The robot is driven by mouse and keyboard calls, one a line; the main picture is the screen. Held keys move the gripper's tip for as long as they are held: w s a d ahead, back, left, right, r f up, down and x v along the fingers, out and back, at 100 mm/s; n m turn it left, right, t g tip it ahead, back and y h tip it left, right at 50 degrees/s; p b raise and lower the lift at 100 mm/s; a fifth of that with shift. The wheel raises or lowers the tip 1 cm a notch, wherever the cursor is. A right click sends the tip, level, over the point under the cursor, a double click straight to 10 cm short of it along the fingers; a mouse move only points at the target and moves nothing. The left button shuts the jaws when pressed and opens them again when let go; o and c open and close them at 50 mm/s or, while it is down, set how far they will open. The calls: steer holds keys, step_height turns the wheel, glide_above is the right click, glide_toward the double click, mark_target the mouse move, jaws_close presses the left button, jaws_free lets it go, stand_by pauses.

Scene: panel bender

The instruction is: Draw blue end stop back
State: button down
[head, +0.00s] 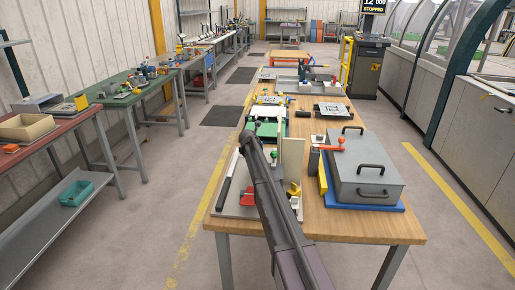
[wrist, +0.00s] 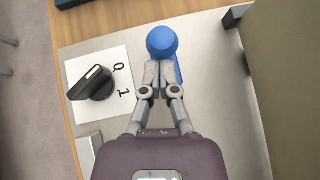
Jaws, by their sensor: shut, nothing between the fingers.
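A blue ball knob (wrist: 162,42) shows at the top middle of the wrist view, with a narrow blue part (wrist: 179,71) just below and right of it. I take this to be the blue end stop. My gripper (wrist: 159,72) is shut and empty, its fingertips just below the ball in the picture. I cannot tell whether they touch it. In the head view my arm covers the gripper, and I cannot make out the blue knob there.
A black rotary knob (wrist: 95,84) on a white plate marked 0 and 1 stands left of my fingers. A tall beige panel (head: 291,160) stands close on the right.

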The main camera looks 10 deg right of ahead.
steer(key=shift+s+a+f, duration=0.15)
steer(key=shift+s+a, duration=0.05)
steer(key=shift+s, duration=0.25)
steer(key=s, duration=0.1)
steer(key=a, duration=0.1)
steer(key=s+b, duration=0.1)
steer(key=shift+s+a+f, duration=0.2)
steer(key=shift+s+f, duration=0.1)
steer(key=shift+s, duration=0.05)
steer(key=p+v, duration=0.6)
steer(key=v, duration=0.4)
steer(key=shift+p, duration=0.3)
steer(key=shift+w+r, duration=0.1)
steer(key=shift+r, duration=0.05)
